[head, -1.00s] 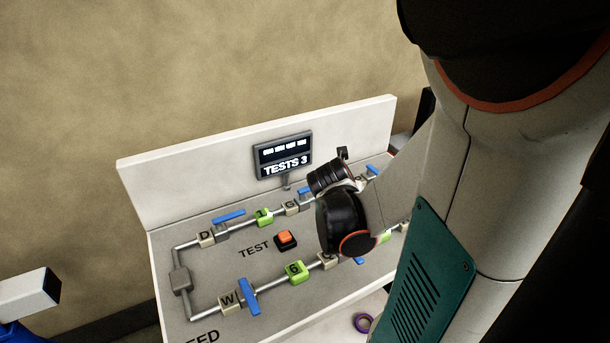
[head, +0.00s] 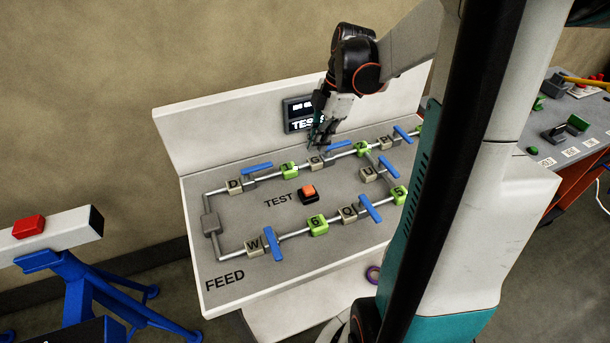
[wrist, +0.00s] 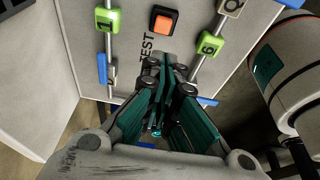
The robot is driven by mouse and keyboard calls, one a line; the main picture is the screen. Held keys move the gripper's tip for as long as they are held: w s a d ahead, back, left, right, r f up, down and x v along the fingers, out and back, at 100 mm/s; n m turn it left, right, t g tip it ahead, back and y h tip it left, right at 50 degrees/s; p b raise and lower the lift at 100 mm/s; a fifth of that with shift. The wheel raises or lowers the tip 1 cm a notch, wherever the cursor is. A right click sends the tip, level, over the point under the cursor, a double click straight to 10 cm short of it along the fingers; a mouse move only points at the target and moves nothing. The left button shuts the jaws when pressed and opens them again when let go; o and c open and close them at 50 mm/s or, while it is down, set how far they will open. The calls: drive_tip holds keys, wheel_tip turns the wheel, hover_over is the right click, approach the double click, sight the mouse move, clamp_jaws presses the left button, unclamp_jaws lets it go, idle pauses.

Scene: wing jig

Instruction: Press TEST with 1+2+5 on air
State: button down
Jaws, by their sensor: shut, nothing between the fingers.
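The orange TEST button (head: 307,192) sits in its black housing mid-panel; it also shows in the wrist view (wrist: 160,24). Green blocks 1 (head: 288,170), 2 (head: 363,148), 5 (head: 399,194) and 6 (head: 317,225) sit on the pipes. Blue handles by D (head: 257,168) and G (head: 340,147) lie along the pipe. Those by P (head: 403,133), W (head: 272,243) and Q (head: 370,208) lie across it; the one by U (head: 389,165) looks roughly along its branch. My gripper (head: 318,138) is shut and empty, above the back pipe near G; its fingers show in the wrist view (wrist: 172,80).
The display (head: 296,112) stands behind the pipes, partly hidden by my gripper. The white back wall (head: 220,118) rises behind the panel. A blue stand (head: 80,280) is at left, an orange bench (head: 575,165) at right.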

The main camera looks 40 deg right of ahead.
drive_tip(key=shift+a+r, duration=0.15)
drive_tip(key=b, duration=0.4)
approach(307, 190)
drive_tip(key=x, duration=0.2)
drive_tip(key=a+x, duration=0.1)
drive_tip(key=x, duration=0.2)
drive_tip(key=shift+w+a, duration=0.15)
drive_tip(key=shift+w, duration=0.1)
drive_tip(key=shift+f, duration=0.55)
